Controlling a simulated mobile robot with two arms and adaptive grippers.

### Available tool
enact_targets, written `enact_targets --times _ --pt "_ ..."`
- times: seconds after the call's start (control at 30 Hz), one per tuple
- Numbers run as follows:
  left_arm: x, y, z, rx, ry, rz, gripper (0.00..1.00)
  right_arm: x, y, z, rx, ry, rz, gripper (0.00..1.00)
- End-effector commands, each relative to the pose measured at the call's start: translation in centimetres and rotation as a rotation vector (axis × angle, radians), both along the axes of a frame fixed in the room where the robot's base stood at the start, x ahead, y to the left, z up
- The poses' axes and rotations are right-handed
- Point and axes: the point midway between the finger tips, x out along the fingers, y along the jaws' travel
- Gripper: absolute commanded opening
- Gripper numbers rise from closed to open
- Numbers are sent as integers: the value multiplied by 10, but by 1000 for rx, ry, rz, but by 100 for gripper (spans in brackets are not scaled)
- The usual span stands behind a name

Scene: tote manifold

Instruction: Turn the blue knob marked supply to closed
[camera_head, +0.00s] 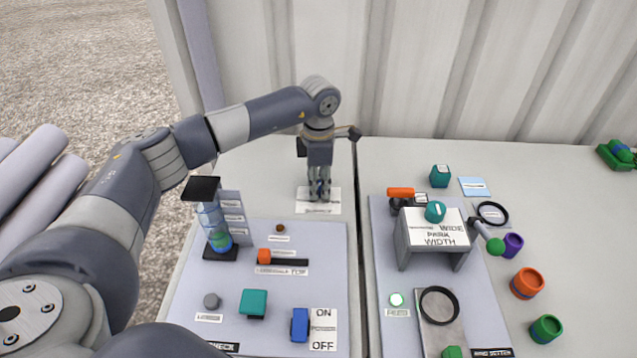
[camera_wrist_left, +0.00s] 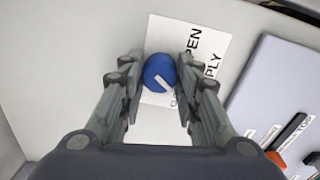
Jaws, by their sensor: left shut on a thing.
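The blue knob (camera_wrist_left: 160,72) sits on a white label plate (camera_wrist_left: 212,52) with partly hidden lettering that shows "PEN" and "PPLY". The knob has a white pointer mark on its face, slanting toward the lower right in the left wrist view. My left gripper (camera_wrist_left: 160,84) points down over the knob, with a finger on each side, shut on it. In the head view my left gripper (camera_head: 319,190) covers most of the knob above the white plate (camera_head: 330,207) at the back of the table. My right gripper is not in view.
A grey panel (camera_head: 335,275) in front carries an orange slider (camera_head: 264,254), a teal block (camera_head: 254,303) and a blue switch (camera_head: 299,324). A second panel (camera_head: 383,245) lies to the right, with a raised "park width" stand (camera_head: 402,240). A ribbed wall (camera_head: 430,80) rises close behind.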

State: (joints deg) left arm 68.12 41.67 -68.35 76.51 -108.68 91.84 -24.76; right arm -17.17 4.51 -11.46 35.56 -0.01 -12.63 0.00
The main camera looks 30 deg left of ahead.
Motion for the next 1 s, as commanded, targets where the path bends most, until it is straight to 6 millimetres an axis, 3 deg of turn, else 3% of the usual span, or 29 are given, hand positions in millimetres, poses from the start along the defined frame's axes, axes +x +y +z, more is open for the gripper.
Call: enact_targets --times 0.27,0.3,0.37,0.77,1.0 --pt "0 0 1 1 -2 0 7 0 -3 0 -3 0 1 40" --pt "0 0 1 1 -2 1 37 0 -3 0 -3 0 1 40" --pt "0 0 1 1 -2 1 51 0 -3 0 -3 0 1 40" --pt "0 0 4 1 -2 1 51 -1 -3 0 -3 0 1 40" --pt "0 -1 43 0 -5 0 51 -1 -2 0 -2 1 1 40"
